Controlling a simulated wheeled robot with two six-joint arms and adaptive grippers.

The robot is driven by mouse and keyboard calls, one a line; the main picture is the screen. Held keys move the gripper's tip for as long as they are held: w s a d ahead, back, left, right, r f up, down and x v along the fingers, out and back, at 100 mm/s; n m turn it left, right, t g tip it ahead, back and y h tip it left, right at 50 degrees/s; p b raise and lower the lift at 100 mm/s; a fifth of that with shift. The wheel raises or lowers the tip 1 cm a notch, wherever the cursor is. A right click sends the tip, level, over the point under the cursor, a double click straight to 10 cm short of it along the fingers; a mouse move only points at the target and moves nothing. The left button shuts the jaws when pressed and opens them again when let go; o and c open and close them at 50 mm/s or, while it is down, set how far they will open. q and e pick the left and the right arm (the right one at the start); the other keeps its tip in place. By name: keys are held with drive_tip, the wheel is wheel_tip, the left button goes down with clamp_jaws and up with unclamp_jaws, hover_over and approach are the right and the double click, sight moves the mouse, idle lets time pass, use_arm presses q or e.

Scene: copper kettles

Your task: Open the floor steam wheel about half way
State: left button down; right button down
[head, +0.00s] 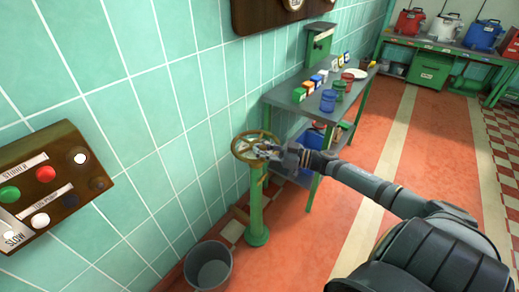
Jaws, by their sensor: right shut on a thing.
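The floor steam wheel (242,153) is a brass-coloured handwheel lying nearly flat on top of a green floor post (256,205), close to the tiled wall. My right gripper (265,150) reaches in from the right and is shut on the right side of the wheel's rim. The gripper hides that part of the rim and some of the spokes. How far the wheel is turned cannot be told. My left gripper is not in view.
A grey bucket (208,268) stands on the floor in front of the post. A narrow table (345,115) with cups and small boxes is just behind. A control panel (48,185) is on the left wall. The red floor to the right is open.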

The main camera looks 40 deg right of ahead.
drive_tip(key=shift+s+d+f, duration=0.1)
drive_tip(key=shift+s+f, duration=0.1)
drive_tip(key=shift+s, duration=0.05)
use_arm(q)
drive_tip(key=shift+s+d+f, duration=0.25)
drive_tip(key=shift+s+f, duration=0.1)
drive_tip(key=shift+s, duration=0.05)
use_arm(e)
drive_tip(key=shift+d, duration=0.15)
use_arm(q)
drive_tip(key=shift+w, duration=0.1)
use_arm(e)
drive_tip(key=shift+f, duration=0.1)
drive_tip(key=c, duration=1.6)
unclamp_jaws()
drive_tip(key=shift+s, duration=0.1)
drive_tip(key=o, duration=0.5)
drive_tip(key=shift+s+d+r, duration=0.15)
drive_tip(key=shift+s+r, duration=0.15)
drive_tip(key=shift+r, duration=0.05)
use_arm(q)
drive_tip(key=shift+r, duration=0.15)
use_arm(e)
drive_tip(key=shift+w, duration=0.1)
drive_tip(key=shift+w, duration=0.1)
